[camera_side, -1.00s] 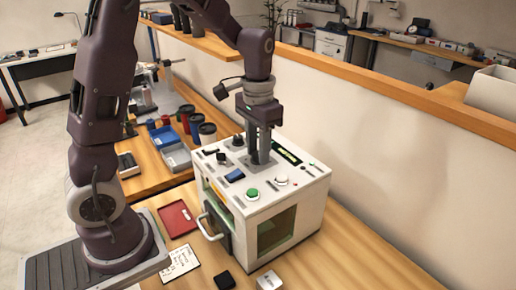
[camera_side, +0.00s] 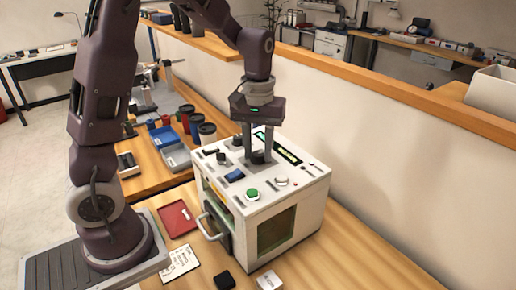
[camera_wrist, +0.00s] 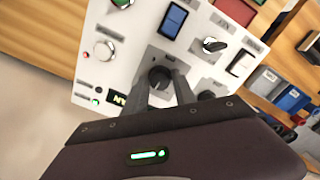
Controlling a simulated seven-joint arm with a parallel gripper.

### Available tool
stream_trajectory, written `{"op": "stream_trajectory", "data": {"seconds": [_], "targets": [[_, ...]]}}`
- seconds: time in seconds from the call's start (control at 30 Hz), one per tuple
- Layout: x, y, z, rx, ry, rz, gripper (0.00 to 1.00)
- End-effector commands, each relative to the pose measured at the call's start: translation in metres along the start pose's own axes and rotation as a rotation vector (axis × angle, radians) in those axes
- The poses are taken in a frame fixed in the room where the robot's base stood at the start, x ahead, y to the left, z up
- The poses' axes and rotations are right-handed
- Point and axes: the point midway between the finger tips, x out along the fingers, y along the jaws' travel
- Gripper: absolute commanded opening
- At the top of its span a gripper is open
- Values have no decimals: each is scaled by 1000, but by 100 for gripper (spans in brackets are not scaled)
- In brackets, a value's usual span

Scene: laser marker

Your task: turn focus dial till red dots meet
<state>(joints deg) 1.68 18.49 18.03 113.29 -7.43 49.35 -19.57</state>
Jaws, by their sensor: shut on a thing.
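The white laser marker (camera_side: 300,205) stands on the bench, with its controls on top. My gripper (camera_side: 258,158) points straight down at the panel, its two fingers closed on a dark round dial, which I take as the focus dial. In the wrist view the dial (camera_wrist: 158,77) shows between the fingertips, with a pale mark on its top. The marker's window (camera_side: 277,228) is dim green. I cannot make out a pair of red dots in either view. A single small red lamp (camera_wrist: 85,55) sits on the panel.
A green button (camera_side: 252,194), a blue switch (camera_side: 234,175) and another knob (camera_side: 222,158) are close by on the panel. A second black knob (camera_wrist: 207,95) lies just beside a finger. A red tray (camera_side: 177,218) and cups stand left of the marker.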

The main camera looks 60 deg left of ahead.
Motion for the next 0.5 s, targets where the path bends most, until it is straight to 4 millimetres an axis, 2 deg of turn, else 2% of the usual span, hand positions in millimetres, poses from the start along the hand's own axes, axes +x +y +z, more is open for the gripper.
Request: {"op": "stream_trajectory", "data": {"seconds": [0.5], "targets": [[-1, 0, -1, -67, 3, 2, 0]]}}
